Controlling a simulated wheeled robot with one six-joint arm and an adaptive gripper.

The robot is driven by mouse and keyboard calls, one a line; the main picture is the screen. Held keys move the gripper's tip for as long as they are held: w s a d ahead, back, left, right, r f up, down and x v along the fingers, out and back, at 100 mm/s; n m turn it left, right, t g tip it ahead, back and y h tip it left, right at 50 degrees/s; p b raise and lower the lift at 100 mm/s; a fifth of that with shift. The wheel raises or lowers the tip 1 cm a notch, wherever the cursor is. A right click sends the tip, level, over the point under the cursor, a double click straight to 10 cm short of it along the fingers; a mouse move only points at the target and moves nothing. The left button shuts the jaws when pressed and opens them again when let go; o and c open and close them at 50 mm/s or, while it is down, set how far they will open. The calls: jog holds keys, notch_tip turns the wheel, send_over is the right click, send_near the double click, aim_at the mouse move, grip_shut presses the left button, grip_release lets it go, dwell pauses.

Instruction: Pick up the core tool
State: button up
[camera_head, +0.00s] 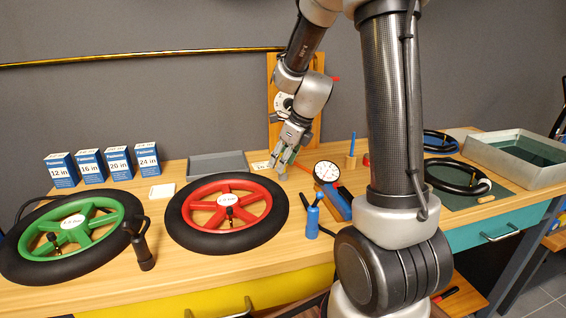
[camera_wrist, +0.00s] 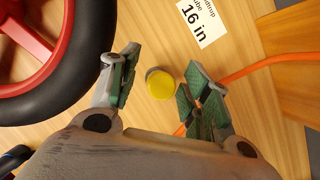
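My gripper (camera_head: 284,168) is at the middle of the bench, pointing down just behind the red wheel. In the wrist view its green-padded fingers (camera_wrist: 160,75) are apart. A small round yellow-topped piece (camera_wrist: 161,84) stands between them, close to the right finger, with a gap on the left. I take it to be the core tool, but no label shows. Whether the right finger touches it I cannot tell. In the head view this piece is hidden or too small to make out.
The red wheel (camera_head: 183,220) lies left of the gripper. A "16 in" card (camera_wrist: 200,20) and an orange hose (camera_wrist: 262,66) lie close by. A dial gauge (camera_head: 326,172), a blue tool (camera_head: 312,219) and a grey tray (camera_head: 216,166) stand around. The green wheel (camera_head: 40,242) lies far left.

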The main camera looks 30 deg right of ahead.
jog(key=c, duration=1)
